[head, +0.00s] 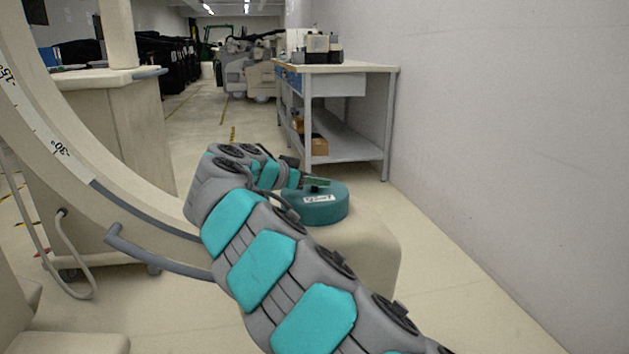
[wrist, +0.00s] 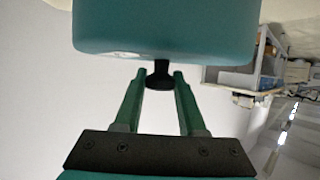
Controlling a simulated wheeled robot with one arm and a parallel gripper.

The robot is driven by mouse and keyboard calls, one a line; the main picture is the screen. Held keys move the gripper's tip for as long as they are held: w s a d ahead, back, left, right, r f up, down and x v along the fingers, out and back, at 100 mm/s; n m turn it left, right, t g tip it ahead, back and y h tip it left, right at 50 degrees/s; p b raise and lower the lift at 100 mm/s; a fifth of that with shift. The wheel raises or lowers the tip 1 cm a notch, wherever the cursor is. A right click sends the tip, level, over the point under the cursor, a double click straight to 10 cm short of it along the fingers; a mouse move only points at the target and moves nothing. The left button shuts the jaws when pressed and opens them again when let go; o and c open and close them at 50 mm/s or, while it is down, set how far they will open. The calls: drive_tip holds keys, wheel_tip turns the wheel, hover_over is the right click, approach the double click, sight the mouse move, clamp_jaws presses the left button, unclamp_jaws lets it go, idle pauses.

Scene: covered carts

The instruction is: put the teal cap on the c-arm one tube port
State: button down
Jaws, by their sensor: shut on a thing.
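The teal cap (head: 322,211) is a round, shallow disc with a white label on its side. In the head view it appears at the top of the beige tube housing (head: 365,248) at the lower end of the C-arm (head: 135,205). I cannot tell whether the cap rests on it or is held just above. The port itself is hidden. My gripper (head: 318,183) is over the cap. In the wrist view, the green fingers of my gripper (wrist: 159,78) are shut on the black knob of the teal cap (wrist: 165,28).
A grey workbench (head: 350,70) with boxes on it stands behind, along the right wall (head: 500,130). Covered carts (head: 165,65) and pale machines (head: 250,75) are at the back. A grey handle bar (head: 155,255) sticks out from the C-arm. Floor is clear at right.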

drive_tip(key=shift+c, duration=2.4)
unclamp_jaws()
drive_tip(key=shift+r, duration=0.15)
drive_tip(key=shift+s+a+r, duration=0.1)
drive_tip(key=shift+s+a, duration=0.05)
drive_tip(key=shift+a, duration=0.05)
drive_tip(key=v, duration=1.1)
drive_tip(key=shift+s+a+r, duration=0.15)
drive_tip(key=shift+s+r, duration=0.05)
